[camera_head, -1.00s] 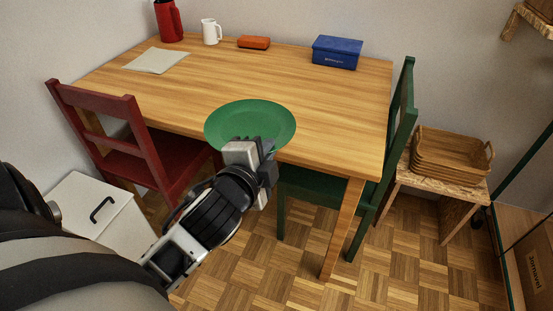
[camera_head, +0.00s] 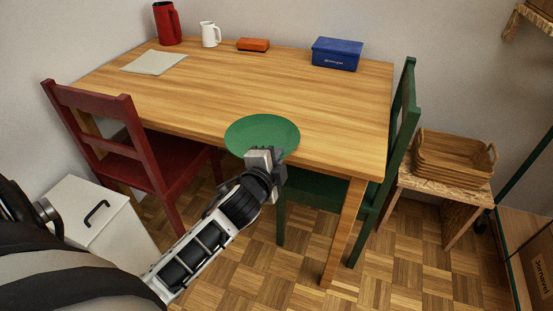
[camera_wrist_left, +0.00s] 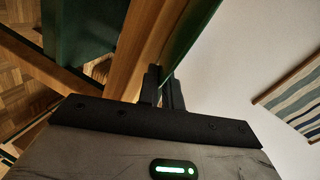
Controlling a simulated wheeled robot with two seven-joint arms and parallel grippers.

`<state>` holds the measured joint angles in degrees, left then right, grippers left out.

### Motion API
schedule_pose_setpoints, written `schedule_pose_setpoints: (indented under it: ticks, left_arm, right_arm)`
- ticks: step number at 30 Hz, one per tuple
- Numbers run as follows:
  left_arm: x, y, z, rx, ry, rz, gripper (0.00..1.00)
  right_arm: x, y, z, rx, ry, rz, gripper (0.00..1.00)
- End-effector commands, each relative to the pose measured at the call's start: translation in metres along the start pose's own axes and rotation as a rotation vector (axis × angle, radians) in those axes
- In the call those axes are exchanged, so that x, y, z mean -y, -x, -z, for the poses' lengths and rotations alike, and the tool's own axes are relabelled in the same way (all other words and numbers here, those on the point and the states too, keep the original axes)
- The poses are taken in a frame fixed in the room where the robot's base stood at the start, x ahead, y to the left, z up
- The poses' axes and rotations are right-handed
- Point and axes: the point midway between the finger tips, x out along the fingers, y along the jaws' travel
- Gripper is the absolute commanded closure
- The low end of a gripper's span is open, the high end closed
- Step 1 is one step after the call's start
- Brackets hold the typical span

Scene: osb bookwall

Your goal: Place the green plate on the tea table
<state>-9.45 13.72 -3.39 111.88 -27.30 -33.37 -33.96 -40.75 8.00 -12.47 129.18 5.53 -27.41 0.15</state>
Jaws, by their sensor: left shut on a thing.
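The green plate (camera_head: 262,134) is at the front edge of the wooden table (camera_head: 310,105) in the head view. My left gripper (camera_head: 266,158) is shut on the plate's near rim. In the left wrist view the plate (camera_wrist_left: 190,42) shows edge-on, with the gripper fingers (camera_wrist_left: 163,88) around its rim. The plate looks roughly level over the tabletop; whether it touches the wood I cannot tell. My right gripper is not in view.
A red chair (camera_head: 112,140) stands at the left and a green chair (camera_head: 400,140) at the right. A cloth (camera_head: 154,62), red jug (camera_head: 167,23), white pitcher (camera_head: 209,35), orange box (camera_head: 253,44) and blue box (camera_head: 337,53) line the back. The middle tabletop is clear.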

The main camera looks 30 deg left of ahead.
Motion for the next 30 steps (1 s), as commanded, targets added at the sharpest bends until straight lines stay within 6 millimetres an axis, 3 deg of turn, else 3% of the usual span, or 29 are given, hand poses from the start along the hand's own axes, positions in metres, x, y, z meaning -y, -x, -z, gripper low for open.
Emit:
schedule_pose_setpoints:
  ticks: [8, 9, 10, 11, 21, 26, 30]
  left_arm:
    - [-0.001, -0.001, 0.000, -0.001, -0.001, 0.004, 1.00]
    - [-0.001, 0.000, 0.000, 0.000, 0.000, 0.001, 0.82]
    - [-0.001, 0.000, 0.000, 0.000, 0.000, 0.001, 0.74]
    - [-0.001, 0.000, 0.000, 0.000, 0.000, 0.001, 0.71]
    - [0.002, 0.002, 0.001, 0.000, -0.001, 0.000, 0.71]
    - [0.001, 0.026, 0.000, 0.000, 0.000, -0.003, 0.71]
    - [0.001, 0.057, 0.000, 0.001, 0.001, -0.003, 0.71]
  right_arm:
    - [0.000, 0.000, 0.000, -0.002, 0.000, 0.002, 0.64]
    - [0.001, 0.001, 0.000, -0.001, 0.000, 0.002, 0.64]
    - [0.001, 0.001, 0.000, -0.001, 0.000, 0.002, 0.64]
    - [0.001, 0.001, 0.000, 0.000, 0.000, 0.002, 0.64]
    - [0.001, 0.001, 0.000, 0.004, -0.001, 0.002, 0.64]
    - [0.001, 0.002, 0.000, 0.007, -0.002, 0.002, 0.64]
    - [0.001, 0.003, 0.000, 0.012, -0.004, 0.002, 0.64]
